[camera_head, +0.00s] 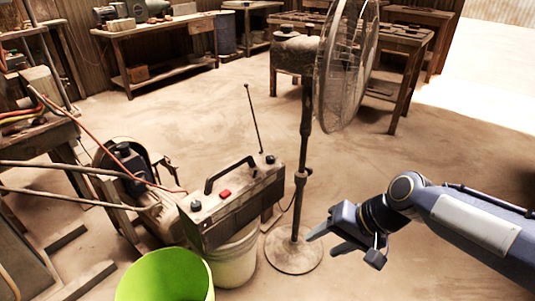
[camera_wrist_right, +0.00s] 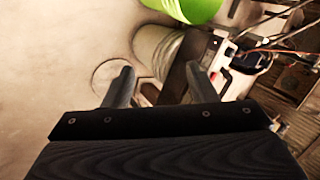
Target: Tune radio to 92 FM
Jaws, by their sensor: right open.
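The radio (camera_head: 232,203) is a dark box with a carry handle, a red button, a knob at each end of its top and a raised antenna. It sits on top of a pale bucket (camera_head: 235,260). Its tuning display is too small to read. My right gripper (camera_head: 340,243) is open and empty, to the right of the radio and apart from it, near the fan's base. In the right wrist view the two fingers (camera_wrist_right: 160,85) are spread, with the radio (camera_wrist_right: 203,60) beyond them. My left gripper is not in view.
A standing fan (camera_head: 300,170) with a round base stands just right of the radio. A bright green bucket (camera_head: 165,280) is in front of it. A machine with red and dark cables (camera_head: 90,165) is at left.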

